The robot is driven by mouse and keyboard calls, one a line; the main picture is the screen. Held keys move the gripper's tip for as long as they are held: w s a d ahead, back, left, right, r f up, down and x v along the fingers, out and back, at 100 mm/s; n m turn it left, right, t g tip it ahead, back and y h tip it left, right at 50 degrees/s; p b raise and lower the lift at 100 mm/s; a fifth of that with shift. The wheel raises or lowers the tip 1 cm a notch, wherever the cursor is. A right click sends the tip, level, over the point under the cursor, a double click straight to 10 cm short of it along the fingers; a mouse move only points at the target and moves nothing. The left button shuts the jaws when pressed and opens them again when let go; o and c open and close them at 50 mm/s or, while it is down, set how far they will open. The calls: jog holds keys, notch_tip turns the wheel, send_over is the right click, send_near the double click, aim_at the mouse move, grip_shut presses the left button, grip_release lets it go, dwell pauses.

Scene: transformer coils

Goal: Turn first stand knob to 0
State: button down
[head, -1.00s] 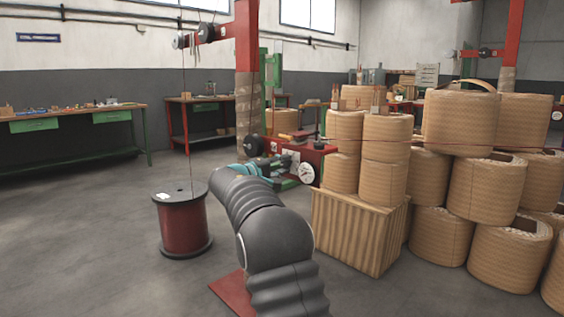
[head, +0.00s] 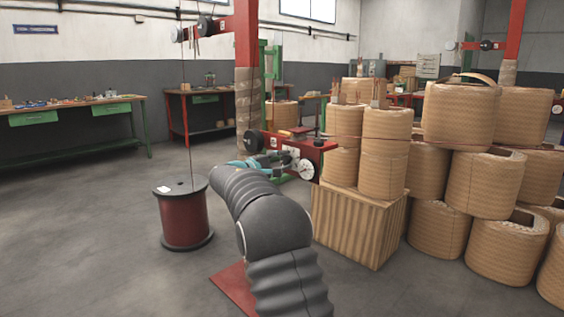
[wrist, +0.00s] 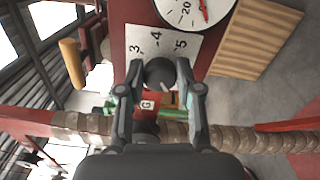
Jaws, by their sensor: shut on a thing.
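The stand knob (wrist: 160,76) is round and dark, on a white plate (wrist: 150,43) with 3, 4 and 5 visible in the wrist view. My gripper (wrist: 160,70) has its two fingers closed on opposite sides of the knob. A light mark shows on the knob's lower right side. A 0 mark is not visible; the lower plate is hidden by my gripper. In the head view my gripper (head: 258,162) is at the red stand (head: 322,147), and the knob cannot be made out there.
A white dial gauge (head: 307,169) with a red needle sits beside the knob plate. A red wire spool (head: 184,218) stands on the floor at left. A wooden crate (head: 355,228) and several coils (head: 383,165) stand close at right. Floor at left is open.

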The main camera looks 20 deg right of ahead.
jog(key=shift+d, duration=0.1)
jog(key=c, duration=0.8)
grip_release()
jog(key=v, duration=1.2)
